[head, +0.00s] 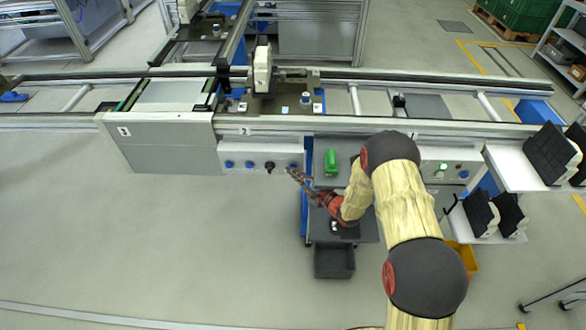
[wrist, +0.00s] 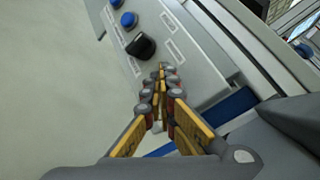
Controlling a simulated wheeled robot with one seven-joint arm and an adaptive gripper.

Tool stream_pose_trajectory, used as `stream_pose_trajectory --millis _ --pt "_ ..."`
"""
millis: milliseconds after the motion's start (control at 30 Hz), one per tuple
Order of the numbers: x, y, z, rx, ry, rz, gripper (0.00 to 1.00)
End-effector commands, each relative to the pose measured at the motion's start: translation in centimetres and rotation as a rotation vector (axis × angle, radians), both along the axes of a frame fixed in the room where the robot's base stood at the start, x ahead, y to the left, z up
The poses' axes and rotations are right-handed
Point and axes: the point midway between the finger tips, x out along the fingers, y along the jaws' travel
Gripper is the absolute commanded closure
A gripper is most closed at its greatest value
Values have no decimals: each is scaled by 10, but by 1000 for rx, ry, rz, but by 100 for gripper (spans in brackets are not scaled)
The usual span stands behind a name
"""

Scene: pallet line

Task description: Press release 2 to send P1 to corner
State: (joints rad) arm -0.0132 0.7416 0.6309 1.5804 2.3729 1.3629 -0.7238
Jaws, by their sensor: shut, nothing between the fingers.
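The control panel (head: 245,158) on the front of the line carries blue buttons and a black knob (head: 269,166). The labels are too small to read, so I cannot tell which is release 2. My gripper (head: 291,171) is shut and empty, its tips close to the panel's right end. In the wrist view, the closed fingertips (wrist: 162,70) lie just past the knob (wrist: 141,46); contact is unclear. A dark pallet (head: 285,103) stands at the junction; I cannot tell whether it is P1.
A trolley with a green item (head: 331,162) and a dark bin (head: 334,262) stands below the line. A shelf with black parts (head: 550,154) is at right. The floor at left is clear.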

Motion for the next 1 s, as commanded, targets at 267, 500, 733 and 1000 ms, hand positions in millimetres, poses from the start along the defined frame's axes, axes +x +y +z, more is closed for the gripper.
stream_pose_trajectory --millis 267,500,733,1000 --pt "-13 0 -1 0 2 0 100" --pt "-16 1 0 0 0 0 100" --pt "-18 1 0 1 1 0 100" --pt "-38 1 0 0 2 0 100"
